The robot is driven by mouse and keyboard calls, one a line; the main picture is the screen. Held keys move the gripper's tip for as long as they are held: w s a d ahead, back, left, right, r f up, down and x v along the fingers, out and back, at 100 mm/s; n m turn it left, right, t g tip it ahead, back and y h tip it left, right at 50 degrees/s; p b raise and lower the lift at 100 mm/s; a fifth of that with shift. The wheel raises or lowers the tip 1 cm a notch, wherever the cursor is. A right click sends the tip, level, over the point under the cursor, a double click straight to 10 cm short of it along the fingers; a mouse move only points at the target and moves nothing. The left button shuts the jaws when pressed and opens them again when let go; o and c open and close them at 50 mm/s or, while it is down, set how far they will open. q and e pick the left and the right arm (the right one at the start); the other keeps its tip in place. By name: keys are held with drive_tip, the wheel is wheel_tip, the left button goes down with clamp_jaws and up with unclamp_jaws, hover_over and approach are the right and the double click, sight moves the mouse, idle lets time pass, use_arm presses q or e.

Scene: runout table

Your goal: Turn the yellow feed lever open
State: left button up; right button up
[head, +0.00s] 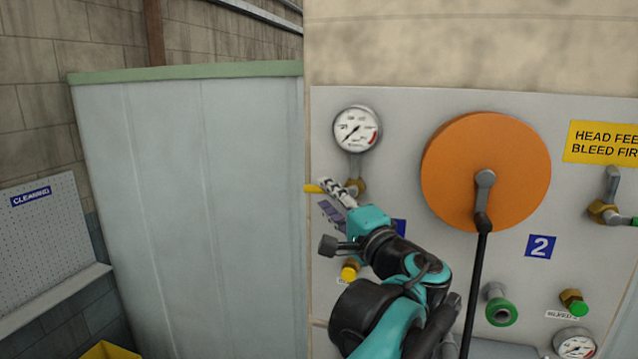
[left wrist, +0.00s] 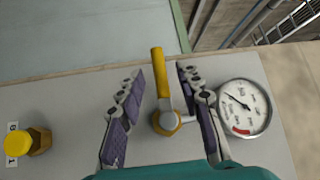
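The yellow feed lever (left wrist: 161,75) has a brass body (left wrist: 166,123) below its handle. In the head view the lever's yellow end (head: 312,188) sticks out to the left past the panel edge, below the gauge, lying about level. My left gripper (head: 334,196) is at the lever and hides part of it. In the left wrist view my left gripper (left wrist: 158,73) is open, with one finger on each side of the yellow handle. Gaps show on both sides, narrower on the right. My right gripper is not in view.
A pressure gauge (head: 357,129) sits just above the lever; it is close beside one finger in the wrist view (left wrist: 244,107). A yellow-capped brass fitting (head: 350,270) is below. A large orange disc (head: 450,160) with a dark hanging rod is to the right.

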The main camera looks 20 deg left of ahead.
sight(322, 192)
use_arm(q)
drive_tip(key=x, duration=0.4)
drive_tip(key=shift+w+p, duration=0.1)
drive_tip(key=shift+p, duration=0.25)
clamp_jaws()
